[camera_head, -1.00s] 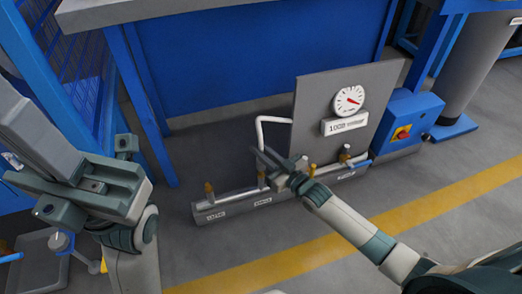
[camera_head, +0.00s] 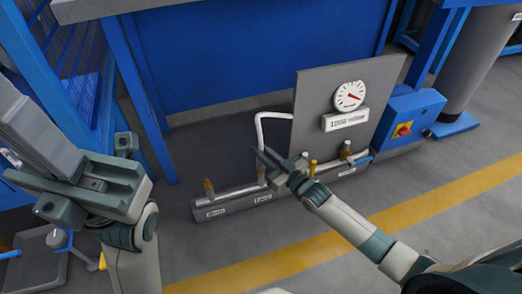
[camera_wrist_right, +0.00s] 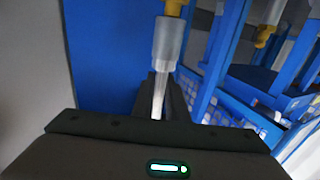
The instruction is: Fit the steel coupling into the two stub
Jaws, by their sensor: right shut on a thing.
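In the right wrist view the right gripper (camera_wrist_right: 165,92) is shut on a pale, shiny steel piece, which I take as the steel coupling (camera_wrist_right: 159,104). A grey cylinder with a yellow end (camera_wrist_right: 168,42) lies in line beyond it; I cannot tell whether they touch. Another stub (camera_head: 209,188) stands at the rig's left end. The fingers hide the coupling's ends in the head view. My left arm is at the left; its jaw state is unclear.
The rig's base (camera_head: 235,207) lies on the grey floor. A grey panel with a round gauge (camera_head: 349,96) stands behind it, beside a blue box with a red switch (camera_head: 403,129). A white bent pipe (camera_head: 273,115) rises behind the gripper.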

